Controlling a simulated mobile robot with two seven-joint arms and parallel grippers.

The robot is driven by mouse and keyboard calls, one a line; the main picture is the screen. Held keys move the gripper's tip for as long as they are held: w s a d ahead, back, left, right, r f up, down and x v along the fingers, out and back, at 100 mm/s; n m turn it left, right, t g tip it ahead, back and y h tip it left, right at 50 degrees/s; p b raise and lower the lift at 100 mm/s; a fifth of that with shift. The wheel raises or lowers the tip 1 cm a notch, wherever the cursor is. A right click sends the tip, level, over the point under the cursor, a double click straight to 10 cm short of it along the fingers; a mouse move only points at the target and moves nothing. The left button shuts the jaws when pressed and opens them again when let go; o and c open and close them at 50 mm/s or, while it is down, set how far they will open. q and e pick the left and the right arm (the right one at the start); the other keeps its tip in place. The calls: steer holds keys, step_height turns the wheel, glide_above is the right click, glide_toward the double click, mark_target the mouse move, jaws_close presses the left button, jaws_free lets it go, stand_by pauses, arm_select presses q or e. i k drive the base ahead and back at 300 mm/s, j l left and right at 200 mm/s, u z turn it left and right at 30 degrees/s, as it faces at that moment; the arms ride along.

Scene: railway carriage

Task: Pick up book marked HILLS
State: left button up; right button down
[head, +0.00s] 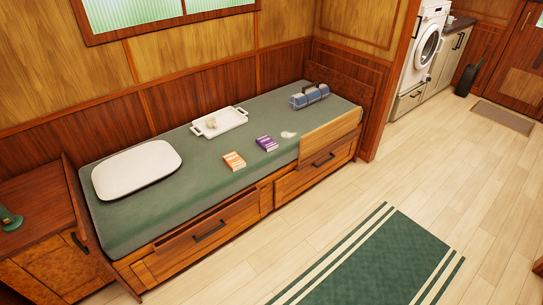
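Two small books lie on the green bunk mattress (185,166), near its front edge. One is an orange book (234,161) and the other is a purple book (267,144), a little further right. They lie flat and apart from each other. Both covers have pale lettering, but it is too small to read, so I cannot tell which is marked HILLS. Neither of my grippers is in view.
A white tray (220,129) with a small item in it sits behind the books. A white pillow (137,170) lies left, a blue rolled bundle (310,96) right. A raised wooden board (328,138) edges the bunk's right front. The floor (310,210) before the bunk is clear.

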mark_target(233, 161)
steer(key=u, duration=1.5)
steer(key=l+u, duration=0.9)
steer(key=l, duration=0.15)
steer(key=l+u, duration=0.25)
steer(key=l, duration=0.3)
steer(key=k+l+u, duration=0.25)
steer(key=l, duration=0.25)
steer(key=k+l, duration=0.1)
steer(key=l, duration=0.35)
steer(key=k+l+u, duration=0.1)
steer(key=l, duration=0.3)
steer(key=k+l, duration=0.15)
steer(key=l, duration=0.3)
steer(key=k+l+u, duration=0.1)
steer(key=l, duration=0.3)
steer(key=k+l, duration=0.15)
steer(key=l, duration=0.3)
steer(key=i+l, duration=0.15)
steer(key=l, duration=0.15)
steer(key=i+l, duration=0.1)
steer(key=l, duration=0.25)
